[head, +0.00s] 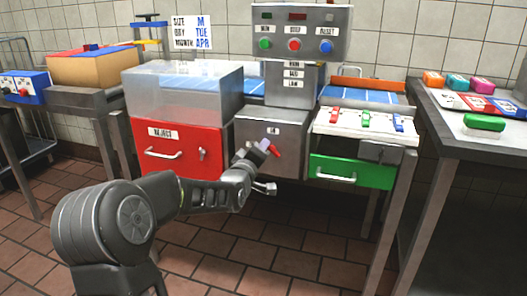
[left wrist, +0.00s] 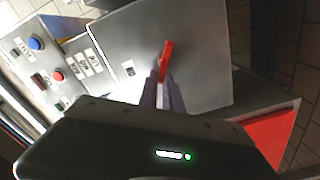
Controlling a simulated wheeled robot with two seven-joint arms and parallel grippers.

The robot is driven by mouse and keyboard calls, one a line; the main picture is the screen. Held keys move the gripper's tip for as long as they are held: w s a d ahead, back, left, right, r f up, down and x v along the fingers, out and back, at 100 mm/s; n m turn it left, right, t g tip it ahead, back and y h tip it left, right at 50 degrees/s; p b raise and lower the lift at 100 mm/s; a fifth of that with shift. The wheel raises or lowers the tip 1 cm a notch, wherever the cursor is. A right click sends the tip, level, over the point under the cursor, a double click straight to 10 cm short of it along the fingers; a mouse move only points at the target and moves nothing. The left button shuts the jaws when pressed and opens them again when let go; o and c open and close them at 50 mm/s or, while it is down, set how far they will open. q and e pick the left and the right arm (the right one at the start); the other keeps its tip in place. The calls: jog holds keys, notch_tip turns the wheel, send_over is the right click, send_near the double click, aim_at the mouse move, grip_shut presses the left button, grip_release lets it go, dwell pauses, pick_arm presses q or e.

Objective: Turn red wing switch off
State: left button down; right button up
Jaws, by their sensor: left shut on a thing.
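The red wing switch (head: 274,151) is mounted on the front of a grey metal box (head: 284,133) below the machine's control panel. In the head view it slants down to the right, partly hidden by my left gripper (head: 264,147). In the left wrist view the red wing switch (left wrist: 167,54) stands out between the tips of my left gripper (left wrist: 163,80), with its free end showing beyond them. My left gripper is shut on it. A small label on the box (left wrist: 128,69) sits beside the switch. My right gripper is in neither view.
A red reject drawer (head: 178,138) is left of the box, under a clear cover (head: 183,90). A green drawer (head: 352,171) is to the right, below a white tray (head: 350,124) with coloured switches. A control panel (head: 299,31) with buttons stands above. The floor in front is clear.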

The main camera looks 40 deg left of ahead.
pick_arm(q)
jog(key=shift+a+f+n+b, duration=0.1)
jog(key=shift+f+n+b, duration=0.2)
jog(key=shift+n, duration=0.75)
jog(key=shift+a+f+n+b, duration=0.1)
jog(key=shift+f+n+b, duration=0.2)
jog(key=shift+n, duration=0.8)
jog(key=shift+f+n+b, duration=0.2)
jog(key=shift+n+b, duration=0.15)
jog(key=shift+n, duration=0.7)
jog(key=c, duration=1.5)
grip_release()
jog(key=shift+s+r, duration=0.1)
jog(key=p+v, duration=0.1)
jog(key=v, duration=0.6)
jog(key=shift+s+d, duration=0.15)
jog(key=shift+s, duration=0.2)
